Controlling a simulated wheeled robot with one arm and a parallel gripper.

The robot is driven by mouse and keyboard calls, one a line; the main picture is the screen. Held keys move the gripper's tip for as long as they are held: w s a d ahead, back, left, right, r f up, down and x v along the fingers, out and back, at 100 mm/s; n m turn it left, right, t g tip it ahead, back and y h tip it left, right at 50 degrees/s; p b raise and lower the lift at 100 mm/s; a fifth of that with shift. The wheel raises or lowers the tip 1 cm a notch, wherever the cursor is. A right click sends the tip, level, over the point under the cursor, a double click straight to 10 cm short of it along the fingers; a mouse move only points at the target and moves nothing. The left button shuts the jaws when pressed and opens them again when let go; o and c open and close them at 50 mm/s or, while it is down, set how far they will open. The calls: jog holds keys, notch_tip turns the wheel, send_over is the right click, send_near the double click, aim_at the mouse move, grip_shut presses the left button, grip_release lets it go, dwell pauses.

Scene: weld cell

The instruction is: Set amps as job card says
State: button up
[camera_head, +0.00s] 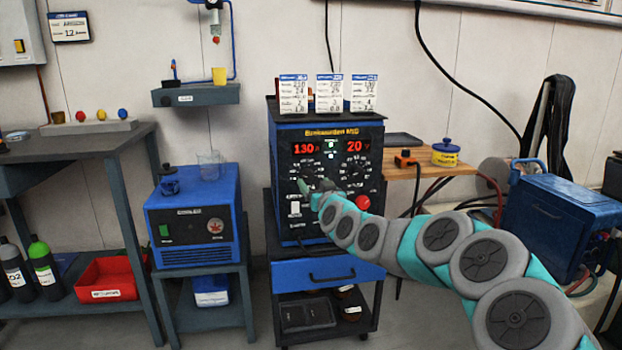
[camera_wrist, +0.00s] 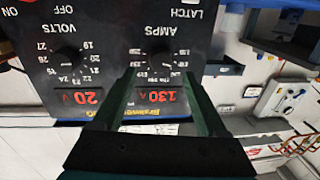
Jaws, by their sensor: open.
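The blue welding machine (camera_head: 326,140) stands on a cart and shows a red 130 A (camera_head: 305,149) and 20 V (camera_head: 357,146). Its AMPS knob (camera_wrist: 160,62) is black with a numbered dial and appears upside down in the wrist view. The VOLTS knob (camera_wrist: 68,55) is beside it. My gripper (camera_wrist: 160,76) is open at the panel, its fingers on either side of the AMPS knob's lower dial area in the picture; contact cannot be told. Three cards (camera_head: 293,93) (camera_head: 329,92) (camera_head: 364,92) stand on the machine; their print is too small to read surely.
A red button (camera_head: 363,202) and white switch (camera_head: 295,209) are on the panel. A blue cooler (camera_head: 195,222) stands left, and a wooden shelf (camera_head: 430,168) with a yellow-blue pot (camera_head: 446,154) right.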

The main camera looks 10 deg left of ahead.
aim_at(309, 176)
jog(key=shift+x, duration=2.4)
grip_shut()
